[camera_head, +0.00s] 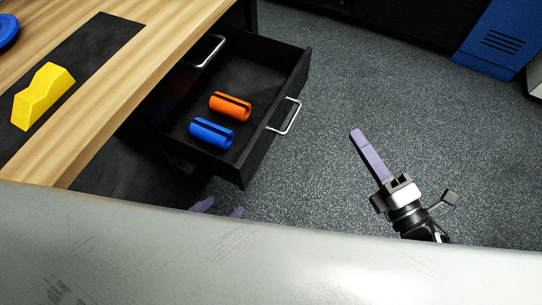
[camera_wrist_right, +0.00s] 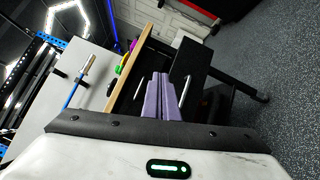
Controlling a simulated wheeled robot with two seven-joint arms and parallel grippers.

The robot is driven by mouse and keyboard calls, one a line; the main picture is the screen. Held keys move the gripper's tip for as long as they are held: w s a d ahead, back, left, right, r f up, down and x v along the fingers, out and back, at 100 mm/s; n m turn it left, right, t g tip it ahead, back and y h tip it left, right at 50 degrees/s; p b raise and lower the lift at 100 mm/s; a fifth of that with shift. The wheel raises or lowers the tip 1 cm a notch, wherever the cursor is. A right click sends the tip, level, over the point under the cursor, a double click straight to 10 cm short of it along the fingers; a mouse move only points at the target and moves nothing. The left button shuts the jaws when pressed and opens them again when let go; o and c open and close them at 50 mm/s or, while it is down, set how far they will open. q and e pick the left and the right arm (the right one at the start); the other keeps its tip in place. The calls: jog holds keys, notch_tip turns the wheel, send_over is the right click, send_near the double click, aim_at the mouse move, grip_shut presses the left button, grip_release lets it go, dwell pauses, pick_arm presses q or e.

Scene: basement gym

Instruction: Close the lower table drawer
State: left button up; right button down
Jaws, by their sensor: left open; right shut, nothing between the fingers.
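The lower table drawer (camera_head: 255,75) is pulled out from under the wooden table in the head view. It has black walls and a silver handle (camera_head: 290,117) on its front. My right gripper (camera_head: 362,143) is shut and empty, to the right of the drawer front and apart from it. In the right wrist view its purple fingers (camera_wrist_right: 162,82) are together, with the open drawer (camera_wrist_right: 192,62) beyond them. My left gripper (camera_head: 220,208) shows only two separated purple fingertips below the drawer's near corner; the rest is hidden behind the grey surface in front.
An orange foam grip (camera_head: 231,104) and a blue foam grip (camera_head: 211,133) lie in the drawer. An upper handle (camera_head: 206,51) is near the table edge. A yellow block (camera_head: 42,95) rests on the tabletop (camera_head: 145,55).

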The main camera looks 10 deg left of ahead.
jog(key=s+a+f+n+g+y+b, duration=0.1)
jog(key=a+n+g+y, duration=0.15)
jog(key=n, duration=0.45)
jog(key=s+a+f+n+g+y+b, duration=0.1)
jog(key=s+a+n+g+y+b, duration=0.2)
jog(key=n, duration=0.5)
jog(key=n+g+y+p, duration=0.1)
jog(key=n+g+y, duration=0.1)
jog(key=n+g, duration=0.45)
send_near(256, 144)
jog(key=shift+n+t+h, duration=0.25)
jog(key=shift+n+t, duration=0.3)
jog(key=shift+t, duration=0.35)
jog(key=x, duration=0.2)
jog(key=s+x, duration=0.1)
jog(key=x, duration=0.2)
jog(key=shift+a+r, duration=0.15)
jog(key=shift+a, duration=0.15)
jog(key=shift+w+a, duration=0.2)
jog(key=shift+a, duration=0.35)
